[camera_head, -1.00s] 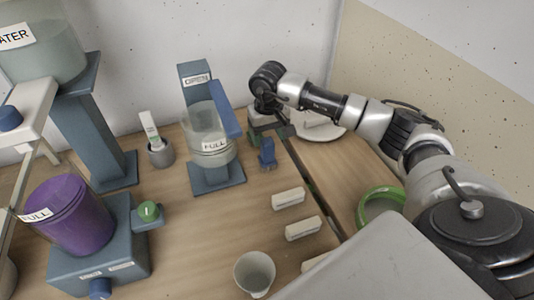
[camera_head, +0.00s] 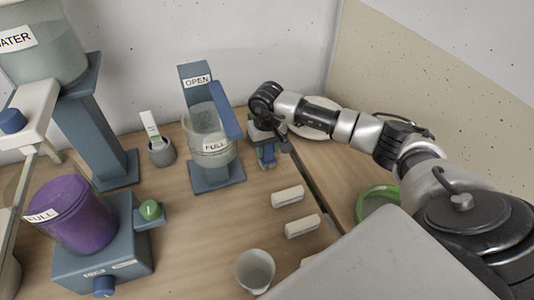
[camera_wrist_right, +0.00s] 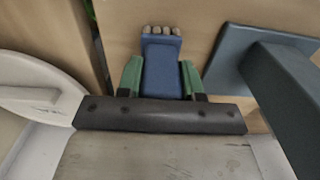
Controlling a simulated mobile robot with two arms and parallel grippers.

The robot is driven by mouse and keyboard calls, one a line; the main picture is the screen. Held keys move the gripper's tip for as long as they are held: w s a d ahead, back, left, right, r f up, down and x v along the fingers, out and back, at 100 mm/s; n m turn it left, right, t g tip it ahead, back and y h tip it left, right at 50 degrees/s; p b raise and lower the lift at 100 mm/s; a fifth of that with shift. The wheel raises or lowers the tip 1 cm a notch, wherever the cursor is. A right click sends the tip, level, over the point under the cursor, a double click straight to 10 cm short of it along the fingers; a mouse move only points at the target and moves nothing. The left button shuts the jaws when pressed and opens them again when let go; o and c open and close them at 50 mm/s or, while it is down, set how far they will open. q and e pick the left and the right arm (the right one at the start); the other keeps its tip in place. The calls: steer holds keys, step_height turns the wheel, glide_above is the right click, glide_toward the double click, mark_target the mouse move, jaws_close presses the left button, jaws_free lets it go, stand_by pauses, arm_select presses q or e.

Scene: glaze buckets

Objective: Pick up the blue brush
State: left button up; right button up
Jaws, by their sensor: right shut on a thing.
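The blue brush (camera_wrist_right: 161,72) shows in the right wrist view, between the green fingers of my right gripper (camera_wrist_right: 162,80). Its pale bristle tips stick out past the fingers. In the head view my right gripper (camera_head: 268,150) is at the back of the table, right of the dispenser marked OPEN, with a bit of the blue brush (camera_head: 267,156) showing between its fingers. The gripper is shut on the brush. I cannot tell whether the brush still touches the table. My left gripper is not in view.
The dispenser stand (camera_head: 218,178) with a FULL container is close left of my right gripper. White blocks (camera_head: 288,197) and a cup (camera_head: 255,270) stand nearer. A purple bucket (camera_head: 80,222) is left.

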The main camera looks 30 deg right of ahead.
steer(key=shift+r, duration=0.1)
steer(key=shift+r, duration=0.45)
step_height(320, 180, up, 3)
steer(key=shift+b, duration=0.55)
steer(key=s+a+r+b, duration=0.1)
steer(key=s+a+r, duration=0.1)
steer(key=s+r, duration=0.5)
steer(key=s, duration=0.4)
steer(key=shift+s+a, duration=0.25)
steer(key=shift+a, duration=0.05)
